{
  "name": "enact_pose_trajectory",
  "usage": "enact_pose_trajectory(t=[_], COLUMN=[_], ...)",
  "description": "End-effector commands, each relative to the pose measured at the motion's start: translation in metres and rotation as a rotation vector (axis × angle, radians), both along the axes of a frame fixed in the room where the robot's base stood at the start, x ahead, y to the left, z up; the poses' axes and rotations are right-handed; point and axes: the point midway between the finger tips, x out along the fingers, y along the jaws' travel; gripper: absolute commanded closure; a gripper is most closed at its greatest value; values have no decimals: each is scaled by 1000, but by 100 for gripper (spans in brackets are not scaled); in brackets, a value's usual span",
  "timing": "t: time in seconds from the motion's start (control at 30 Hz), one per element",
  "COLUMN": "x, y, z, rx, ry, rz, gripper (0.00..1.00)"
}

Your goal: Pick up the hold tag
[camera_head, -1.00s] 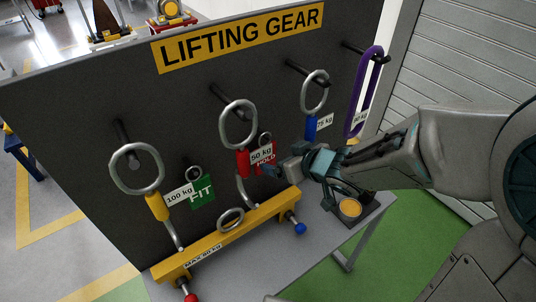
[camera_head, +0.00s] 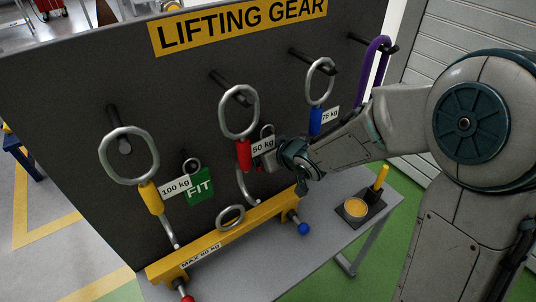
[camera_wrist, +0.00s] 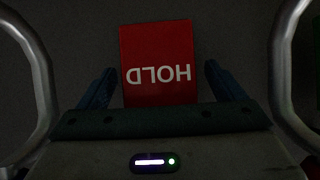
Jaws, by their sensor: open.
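The hold tag (camera_wrist: 158,55) is a red card with white HOLD lettering, upside down in the wrist view. It stands between the two blue fingers of my open gripper (camera_wrist: 160,88), with a gap on each side. In the head view my gripper (camera_head: 278,158) is up against the board beside the red-sleeved hook marked 50 kg (camera_head: 243,153). There my gripper and the 50 kg label hide most of the hold tag; its ring (camera_head: 267,131) shows above.
The black LIFTING GEAR board (camera_head: 60,140) carries a yellow-sleeved 100 kg hook (camera_head: 150,196), a green FIT tag (camera_head: 200,187), a blue-sleeved 75 kg hook (camera_head: 316,120) and a purple sling (camera_head: 371,62). A yellow beam (camera_head: 250,226) lies on the grey table (camera_head: 330,235) below.

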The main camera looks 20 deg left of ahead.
Motion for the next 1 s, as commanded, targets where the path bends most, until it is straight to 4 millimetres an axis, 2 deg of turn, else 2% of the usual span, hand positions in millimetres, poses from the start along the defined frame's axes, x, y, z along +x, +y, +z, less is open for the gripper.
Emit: enact_pose_trajectory(t=[0.1,0.27,0.3,0.73,0.87,1.0], x=[0,0,0,-2,-8,-22], y=[0,0,0,-4,-12,-29], z=[0,0,0,6,17,30], rx=[0,0,0,2,1,-1], ry=[0,0,0,-1,-2,-3], rz=[0,0,0,-3,-3,-4], gripper=[11,55,60,60,60,60])
